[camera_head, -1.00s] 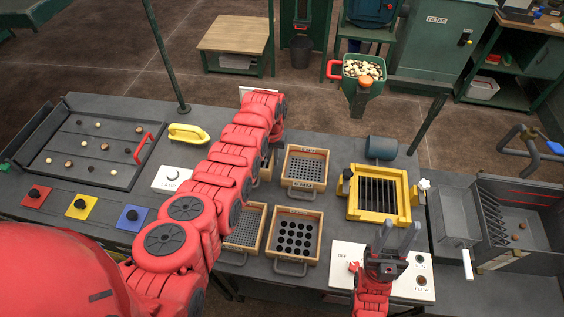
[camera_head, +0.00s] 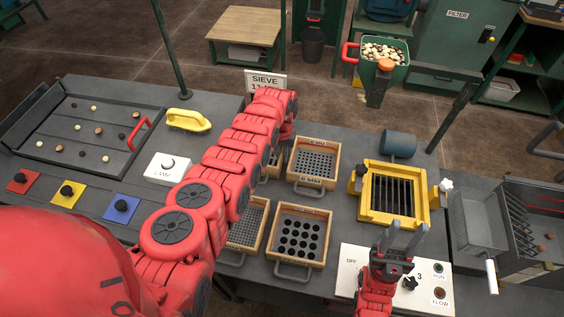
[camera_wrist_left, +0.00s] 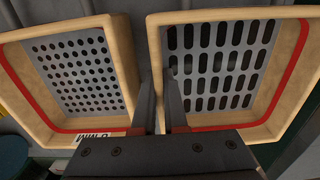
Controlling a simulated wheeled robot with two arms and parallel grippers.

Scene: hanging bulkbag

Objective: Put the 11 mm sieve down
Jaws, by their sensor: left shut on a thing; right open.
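My left gripper (camera_wrist_left: 160,100) is shut on the side wall of a wooden sieve with slotted holes (camera_wrist_left: 222,62), the 11 mm sieve; its size label is not readable. In the head view my red left arm hides the gripper and most of this sieve (camera_head: 272,168). A round-holed sieve marked 8 MM stands close beside it in the left wrist view (camera_wrist_left: 75,75) and in the head view (camera_head: 314,163). I cannot tell whether the held sieve rests on the bench. My right gripper (camera_head: 403,240) is open and empty above the white switch panel.
Two more sieves, one fine-meshed (camera_head: 248,225) and one large-holed (camera_head: 298,235), lie in front. A yellow frame with bars (camera_head: 394,193) is to the right. A sign reading SIEVE 11 (camera_head: 264,80) stands behind my arm. A yellow-handled brush (camera_head: 188,121) lies left.

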